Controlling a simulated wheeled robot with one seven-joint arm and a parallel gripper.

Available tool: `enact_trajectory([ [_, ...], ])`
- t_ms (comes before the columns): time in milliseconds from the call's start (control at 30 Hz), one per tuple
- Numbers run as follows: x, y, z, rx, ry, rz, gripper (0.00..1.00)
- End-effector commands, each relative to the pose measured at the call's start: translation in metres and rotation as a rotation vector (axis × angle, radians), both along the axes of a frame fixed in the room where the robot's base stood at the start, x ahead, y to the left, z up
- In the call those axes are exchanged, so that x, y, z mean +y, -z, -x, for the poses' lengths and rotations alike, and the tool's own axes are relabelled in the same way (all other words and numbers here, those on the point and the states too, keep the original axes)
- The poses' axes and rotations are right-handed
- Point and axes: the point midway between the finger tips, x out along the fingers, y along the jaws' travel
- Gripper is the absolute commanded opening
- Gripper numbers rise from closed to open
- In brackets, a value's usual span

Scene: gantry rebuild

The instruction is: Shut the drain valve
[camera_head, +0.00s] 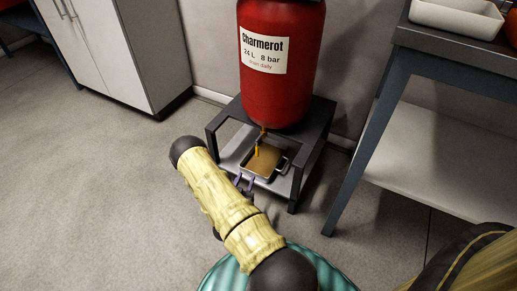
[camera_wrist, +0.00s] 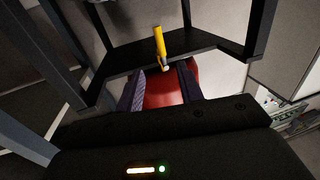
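The red tank (camera_head: 282,95) stands upright on a dark stand, and its label reads Charmerot, 24 L, 8 bar, drain daily. Below it is the drain valve (camera_head: 263,134) with a yellow lever (camera_head: 257,151) that points down in the head view. The lever also shows in the wrist view (camera_wrist: 159,41), beyond the fingertips. My gripper (camera_head: 244,183) is at the front of the stand, near the tray. In the wrist view my gripper (camera_wrist: 162,76) has its two purple fingers apart, with nothing between them. The lever's exact distance from the fingers is hard to tell.
A tray (camera_head: 284,164) of brownish liquid sits on the stand's lower shelf, under the valve. The stand's legs (camera_head: 294,190) frame the space around it. A workbench (camera_head: 440,50) stands at right, a white cabinet (camera_head: 115,50) at left. The floor at left is clear.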

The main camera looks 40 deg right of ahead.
Motion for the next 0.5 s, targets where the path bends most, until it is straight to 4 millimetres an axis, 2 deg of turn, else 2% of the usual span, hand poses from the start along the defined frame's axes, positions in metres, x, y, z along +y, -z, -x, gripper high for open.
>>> enact_trajectory([
  [167, -0.013, 0.002, -0.008, -0.003, 0.002, 0.001, 0.37],
  [500, -0.060, 0.003, -0.040, -0.005, 0.003, 0.000, 0.37],
])
